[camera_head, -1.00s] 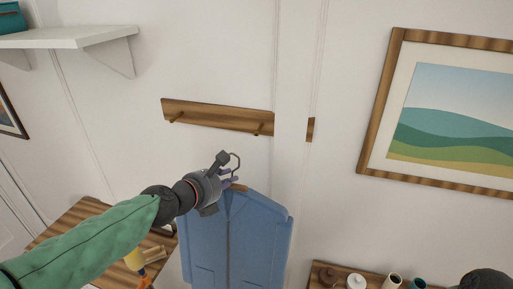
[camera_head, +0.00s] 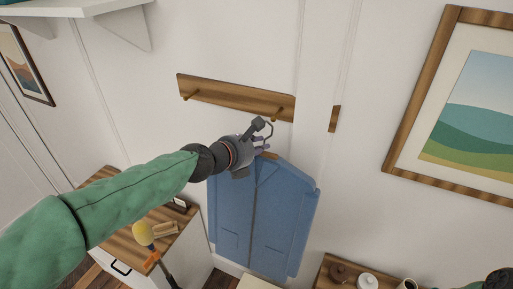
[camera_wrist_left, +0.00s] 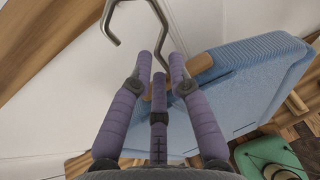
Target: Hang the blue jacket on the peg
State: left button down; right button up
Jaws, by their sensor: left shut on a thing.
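The blue jacket (camera_head: 262,215) hangs upright on a wooden hanger with a grey metal hook (camera_wrist_left: 155,12). My left gripper (camera_head: 262,143) is shut on the hanger just below the hook; its purple fingers (camera_wrist_left: 159,88) show around the hook's stem in the left wrist view. A wooden rail (camera_head: 232,97) on the wall carries two visible pegs, a left peg (camera_head: 190,95) and a right peg (camera_head: 278,114).
A white post (camera_head: 316,90) crosses the rail right of the right peg. A white shelf (camera_head: 75,10) is at upper left, a framed picture (camera_head: 470,110) at right. A wooden-topped cabinet (camera_head: 125,232) stands below left. A lower shelf with jars (camera_head: 367,281) is at bottom right.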

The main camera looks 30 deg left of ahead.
pick_arm(q)
jog(key=w+f+b, duration=0.1)
jog(key=w, duration=0.7)
jog(key=shift+w+a+f+b, duration=0.15)
jog(key=shift+a+b, duration=0.15)
jog(key=shift+b, duration=0.05)
dwell(0.8)
jog(key=shift+f, duration=0.1)
dwell(0.5)
